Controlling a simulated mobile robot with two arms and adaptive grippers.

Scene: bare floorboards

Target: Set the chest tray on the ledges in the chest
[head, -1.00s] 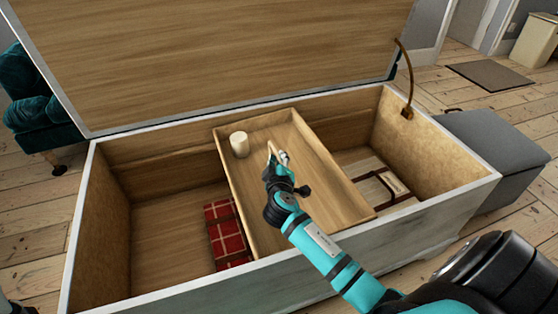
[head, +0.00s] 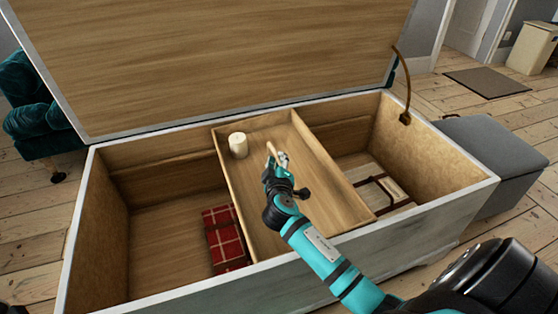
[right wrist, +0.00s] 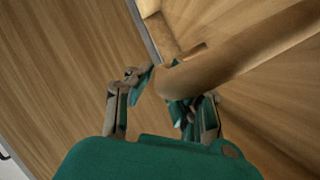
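The chest tray (head: 312,190) is a long wooden tray lying front to back across the middle of the open chest (head: 88,222). It looks level and sits just below the rim. The ledges under its ends are hidden, so I cannot tell contact there. My right gripper (head: 277,158) is over the middle of the tray. In the right wrist view its fingers (right wrist: 163,92) close around a rounded wooden bar (right wrist: 240,48), which looks like the tray's handle. How the bar joins the tray is hidden. My left gripper is out of view.
A white candle (head: 238,145) stands in the tray's back left corner. A red checked cloth (head: 222,236) lies on the chest floor left of the tray, and a pale strapped item (head: 385,192) lies right of it. The lid (head: 220,60) stands open behind.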

